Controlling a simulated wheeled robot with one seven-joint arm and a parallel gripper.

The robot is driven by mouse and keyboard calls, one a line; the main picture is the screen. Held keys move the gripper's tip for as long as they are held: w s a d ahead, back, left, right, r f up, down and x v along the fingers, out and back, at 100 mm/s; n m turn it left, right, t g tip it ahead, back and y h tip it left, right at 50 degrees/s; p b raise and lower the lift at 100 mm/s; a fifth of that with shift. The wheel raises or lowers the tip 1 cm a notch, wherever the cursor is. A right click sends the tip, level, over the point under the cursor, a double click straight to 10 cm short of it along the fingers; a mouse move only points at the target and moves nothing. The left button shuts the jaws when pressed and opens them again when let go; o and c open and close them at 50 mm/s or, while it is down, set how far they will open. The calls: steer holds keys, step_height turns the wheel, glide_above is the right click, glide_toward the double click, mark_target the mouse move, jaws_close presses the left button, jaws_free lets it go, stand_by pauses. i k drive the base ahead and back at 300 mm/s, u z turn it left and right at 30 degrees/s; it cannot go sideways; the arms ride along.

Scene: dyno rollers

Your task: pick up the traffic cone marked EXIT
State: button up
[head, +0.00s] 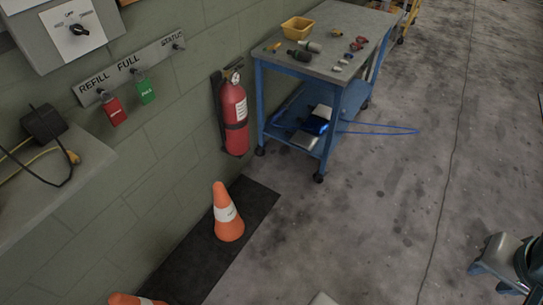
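An orange traffic cone (229,230) with a white band stands upright on a black mat (260,203) by the wall. Its band carries small dark lettering that I cannot read for certain. A second orange cone (122,299) shows at the bottom left edge, mostly cut off by the frame. Its marking cannot be read. I cannot make out my gripper in the head view.
A red fire extinguisher (234,115) hangs on the wall. A blue wheeled cart (328,150) holds tools and a yellow bin (298,28). A grey shelf (60,185) juts out at left. Equipment (500,260) stands at lower right. The middle floor is clear.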

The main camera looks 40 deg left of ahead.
mark_target(230, 229)
steer(key=u, duration=0.4)
steer(key=i, duration=1.45)
steer(key=u, duration=1.65)
steer(key=i, duration=0.85)
steer(key=u, duration=1.15)
steer(key=i, duration=0.45)
steer(key=u, duration=0.15)
